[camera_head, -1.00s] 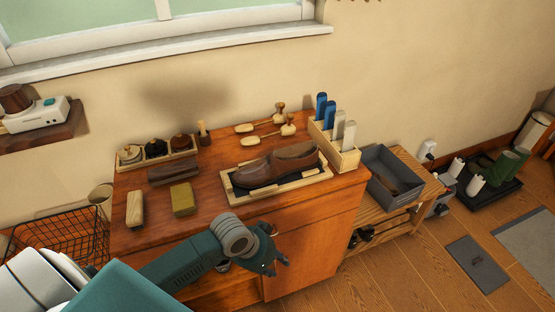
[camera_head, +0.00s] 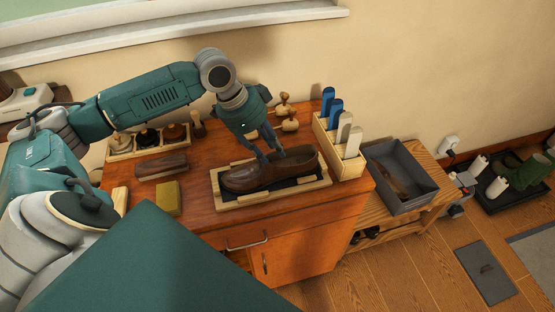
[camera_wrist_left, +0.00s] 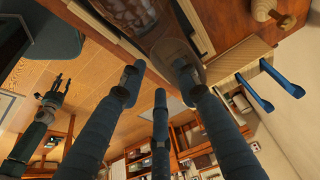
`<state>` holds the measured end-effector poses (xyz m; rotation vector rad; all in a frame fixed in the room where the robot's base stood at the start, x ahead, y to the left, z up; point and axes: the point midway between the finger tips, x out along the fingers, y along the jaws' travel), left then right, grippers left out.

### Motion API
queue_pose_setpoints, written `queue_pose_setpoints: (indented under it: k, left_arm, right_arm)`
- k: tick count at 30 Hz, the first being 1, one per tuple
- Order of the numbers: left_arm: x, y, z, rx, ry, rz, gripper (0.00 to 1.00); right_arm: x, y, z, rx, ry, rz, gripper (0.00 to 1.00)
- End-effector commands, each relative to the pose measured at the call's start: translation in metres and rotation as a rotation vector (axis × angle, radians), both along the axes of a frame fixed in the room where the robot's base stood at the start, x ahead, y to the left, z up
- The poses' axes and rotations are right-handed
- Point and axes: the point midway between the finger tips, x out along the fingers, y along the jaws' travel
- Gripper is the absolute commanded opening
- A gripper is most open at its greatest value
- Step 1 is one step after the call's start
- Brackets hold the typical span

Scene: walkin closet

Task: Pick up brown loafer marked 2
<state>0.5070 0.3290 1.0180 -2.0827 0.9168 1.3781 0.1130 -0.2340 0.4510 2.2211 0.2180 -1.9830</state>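A brown leather loafer (camera_head: 245,178) lies on a framed wooden tray (camera_head: 228,201) with a dark mat, on top of the wooden cabinet. I cannot read a number on it. My left gripper (camera_head: 270,156) points down over the loafer's opening, its fingertips at the upper part of the shoe. In the left wrist view its fingers (camera_wrist_left: 158,80) are spread apart; I cannot tell whether they touch the leather. My right gripper (camera_wrist_left: 60,86) shows small at the left of the left wrist view, away from the cabinet, with its fingers apart.
Brushes (camera_head: 161,165) and a yellow-green block (camera_head: 169,198) lie left of the tray. A wooden holder (camera_head: 347,163) with blue and pale upright pieces stands close on the right. A grey box (camera_head: 408,199) sits on a lower slatted bench (camera_head: 426,206). Wooden shoe trees lie behind.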

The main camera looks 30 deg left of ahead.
Motion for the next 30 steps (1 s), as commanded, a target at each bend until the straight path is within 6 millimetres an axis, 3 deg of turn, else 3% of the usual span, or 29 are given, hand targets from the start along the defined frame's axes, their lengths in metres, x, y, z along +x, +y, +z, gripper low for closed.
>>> queue_pose_setpoints:
  k: [4,10,14,21,29,30]
  left_arm:
    - [0.006,-0.008,-0.022,-0.003,0.003,-0.001,0.32]
    - [0.009,-0.013,-0.037,-0.001,0.002,-0.002,0.32]
    - [0.01,-0.02,-0.051,-0.002,0.005,-0.003,0.32]
    - [0.017,-0.028,-0.081,0.0,0.001,-0.001,0.32]
    - [0.018,-0.028,-0.085,0.002,0.001,-0.002,0.32]
    - [0.018,-0.028,-0.085,0.002,0.001,-0.002,0.26]
  right_arm:
    - [-0.017,0.006,0.006,0.006,0.023,0.001,0.4]
    - [-0.04,0.005,0.008,0.004,0.056,0.003,0.4]
    - [-0.036,0.004,0.019,0.002,0.05,0.003,0.4]
    - [-0.01,0.0,0.03,0.0,0.011,0.002,0.4]
    - [-0.013,-0.003,0.029,-0.004,0.017,0.0,0.4]
    - [-0.015,-0.003,0.029,-0.004,0.019,0.0,0.4]
